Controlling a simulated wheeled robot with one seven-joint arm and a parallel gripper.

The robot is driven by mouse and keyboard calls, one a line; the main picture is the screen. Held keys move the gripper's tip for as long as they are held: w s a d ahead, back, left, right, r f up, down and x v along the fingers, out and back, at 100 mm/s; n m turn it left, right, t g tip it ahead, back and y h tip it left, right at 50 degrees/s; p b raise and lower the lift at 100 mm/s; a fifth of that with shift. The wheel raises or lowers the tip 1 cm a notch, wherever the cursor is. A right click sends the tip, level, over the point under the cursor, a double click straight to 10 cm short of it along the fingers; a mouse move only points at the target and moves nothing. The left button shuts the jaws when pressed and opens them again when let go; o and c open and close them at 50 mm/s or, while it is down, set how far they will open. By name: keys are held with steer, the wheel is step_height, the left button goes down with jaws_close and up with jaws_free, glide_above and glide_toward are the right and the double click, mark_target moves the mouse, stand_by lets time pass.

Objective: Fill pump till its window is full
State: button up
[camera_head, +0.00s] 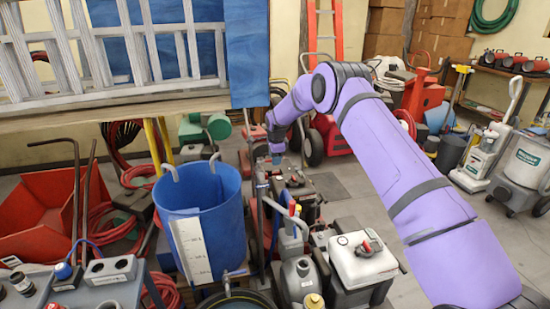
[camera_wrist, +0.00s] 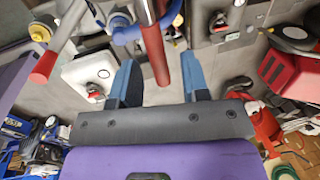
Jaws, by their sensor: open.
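My gripper (camera_head: 277,150) is at the end of the purple arm, above a row of machines in the middle of the head view. In the wrist view its two blue fingers (camera_wrist: 159,62) are apart. A red bar (camera_wrist: 153,40) shows between them; I cannot tell whether it touches either finger.
A blue tub (camera_head: 222,215) with a white level scale (camera_head: 190,250) stands left of the machines. A grey bench (camera_head: 95,285) with fittings is at lower left. A ladder (camera_head: 120,45) hangs over the upper left.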

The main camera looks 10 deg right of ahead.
jaws_close()
steer(key=shift+s, duration=0.1)
steer(key=shift+s+a+m+g+h, duration=0.1)
steer(key=shift+s+a+m+h, duration=0.2)
steer(key=shift+s+m, duration=0.8)
steer(key=shift+s+a+m+g+h, duration=0.1)
steer(key=shift+s+a+m+h, duration=0.25)
steer(key=shift+m, duration=1.55)
steer(key=shift+s+a+m+g+h, duration=0.15)
steer(key=shift+s+a+m, duration=0.4)
steer(key=shift+m, duration=0.95)
steer(key=shift+s+d, duration=0.1)
steer(key=shift+s, duration=0.05)
jaws_free()
